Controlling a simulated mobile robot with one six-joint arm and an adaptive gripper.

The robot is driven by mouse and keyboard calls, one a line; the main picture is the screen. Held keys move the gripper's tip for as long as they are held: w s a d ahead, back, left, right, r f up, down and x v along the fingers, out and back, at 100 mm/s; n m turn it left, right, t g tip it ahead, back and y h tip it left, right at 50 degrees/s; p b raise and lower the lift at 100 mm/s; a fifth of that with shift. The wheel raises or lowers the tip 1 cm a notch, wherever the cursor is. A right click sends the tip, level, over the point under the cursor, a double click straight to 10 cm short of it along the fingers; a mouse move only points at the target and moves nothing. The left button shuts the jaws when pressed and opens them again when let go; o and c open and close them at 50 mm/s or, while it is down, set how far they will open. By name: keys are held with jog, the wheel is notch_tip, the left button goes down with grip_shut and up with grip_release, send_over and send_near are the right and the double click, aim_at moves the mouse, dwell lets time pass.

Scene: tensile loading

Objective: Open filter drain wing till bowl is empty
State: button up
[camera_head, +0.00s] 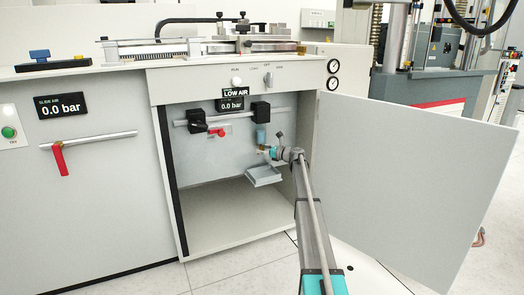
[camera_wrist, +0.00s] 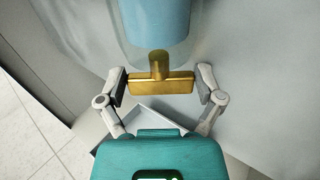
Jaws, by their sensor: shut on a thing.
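The filter bowl (camera_head: 261,134) is a small blue cylinder inside the open cabinet. In the wrist view the bowl (camera_wrist: 155,22) is clear, with blue filling its visible part. The brass drain wing (camera_wrist: 160,85) is a horizontal bar on a short stem under the bowl. My gripper (camera_wrist: 161,87) is shut on the wing, one finger pad at each end. In the head view my gripper (camera_head: 268,152) is small, just below the bowl, and its grip is hard to make out. The drip tray (camera_head: 264,176) sits below it; its inside is not clear.
The cabinet door (camera_head: 410,170) stands wide open on the right, beside my arm. A pipe with black fittings (camera_head: 198,122) and a red lever (camera_head: 217,132) is left of the bowl. Displays read "LOW AIR" (camera_head: 233,92) and "SLIDE AIR 0.0 bar" (camera_head: 62,104). The cabinet floor (camera_head: 230,225) is clear.

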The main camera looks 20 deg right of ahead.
jog(key=o, duration=0.9)
jog(key=shift+c, duration=0.2)
jog(key=shift+s+d, duration=0.1)
jog(key=v, duration=1.1)
jog(key=shift+s+d, duration=0.25)
